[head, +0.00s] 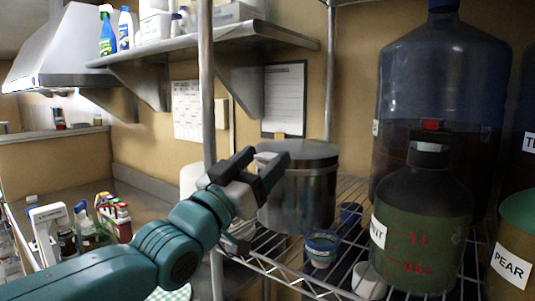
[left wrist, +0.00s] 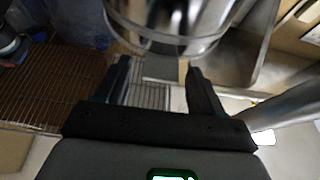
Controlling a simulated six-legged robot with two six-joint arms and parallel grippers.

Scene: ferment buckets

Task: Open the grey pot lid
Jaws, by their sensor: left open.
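The grey pot (head: 305,195) is a shiny metal cylinder standing on a wire shelf (head: 290,265). Its flat grey lid (head: 305,149) sits on top and looks closed. My left gripper (head: 267,158) is open at the pot's near left side, about lid height, and covers part of the rim. In the left wrist view the open fingers (left wrist: 156,68) point toward the pot's curved shiny wall (left wrist: 170,14), with nothing between them. I cannot tell whether a finger touches the pot. My right gripper is in neither view.
A metal shelf post (head: 207,90) stands left of the pot, close to my left arm. A small blue-rimmed pot (head: 321,248) and a green-filled jug (head: 422,220) stand in front and to the right. A large blue carboy (head: 440,75) is behind the jug.

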